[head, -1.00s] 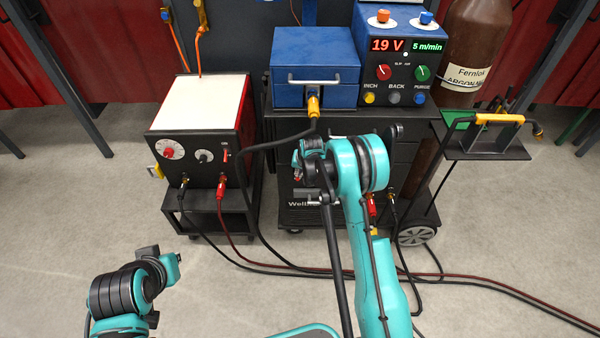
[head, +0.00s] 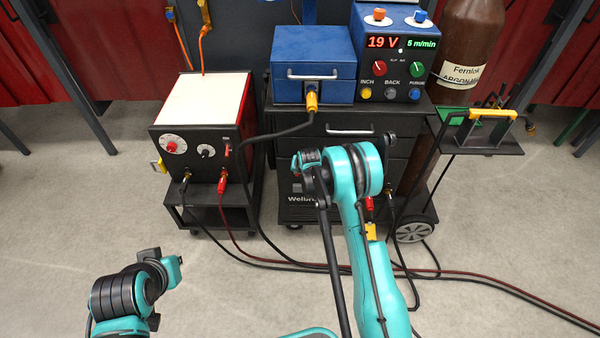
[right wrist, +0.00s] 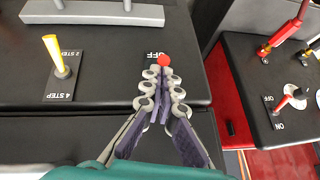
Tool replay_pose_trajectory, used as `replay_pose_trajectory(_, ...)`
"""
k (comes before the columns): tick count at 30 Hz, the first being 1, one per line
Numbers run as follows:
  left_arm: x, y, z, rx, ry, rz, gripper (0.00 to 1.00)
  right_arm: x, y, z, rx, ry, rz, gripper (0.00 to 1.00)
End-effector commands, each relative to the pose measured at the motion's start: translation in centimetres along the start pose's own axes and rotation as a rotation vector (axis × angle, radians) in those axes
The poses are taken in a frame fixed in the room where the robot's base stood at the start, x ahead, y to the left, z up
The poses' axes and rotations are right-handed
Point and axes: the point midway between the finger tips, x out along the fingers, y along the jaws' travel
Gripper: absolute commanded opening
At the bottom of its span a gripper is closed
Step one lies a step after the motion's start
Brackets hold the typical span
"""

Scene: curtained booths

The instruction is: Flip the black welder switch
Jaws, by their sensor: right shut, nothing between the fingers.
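The black welder (head: 300,186) with the "Wel..." lettering stands under a blue box, its front partly hidden by my right arm. In the right wrist view its black panel (right wrist: 90,85) carries a red-tipped switch (right wrist: 164,60) beside an "OFF" label and a yellow-tipped switch (right wrist: 54,54) marked "4 STEP". My right gripper (right wrist: 163,78) is shut and empty, its tips at the red-tipped switch and covering its lower part. I cannot tell whether they touch. In the head view this gripper is hidden behind my arm. My left arm is at lower left; its fingers do not show.
A red and black machine (head: 201,128) on a cart stands left; its red switch (right wrist: 290,96) marked "ON" shows in the wrist view. A blue wire feeder (head: 397,50) and brown gas bottle (head: 471,40) stand right. Cables (head: 450,275) cross the floor.

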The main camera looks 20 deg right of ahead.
Motion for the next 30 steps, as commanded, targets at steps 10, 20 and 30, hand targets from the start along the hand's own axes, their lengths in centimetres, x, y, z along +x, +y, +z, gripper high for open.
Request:
replay_pose_trajectory(10,0.0,0.0,0.0,0.0,0.0,0.0,0.0,1.4,0.1,1.3,-0.009,0.056,-0.008,0.0)
replay_pose_trajectory(20,0.0,0.0,0.0,0.0,0.0,0.0,0.0,2.5,0.5,2.6,-0.009,0.055,-0.008,0.0)
replay_pose_trajectory(30,-0.1,0.0,0.0,0.0,0.0,0.0,0.0,2.4,0.5,2.6,-0.008,0.055,-0.008,0.0)
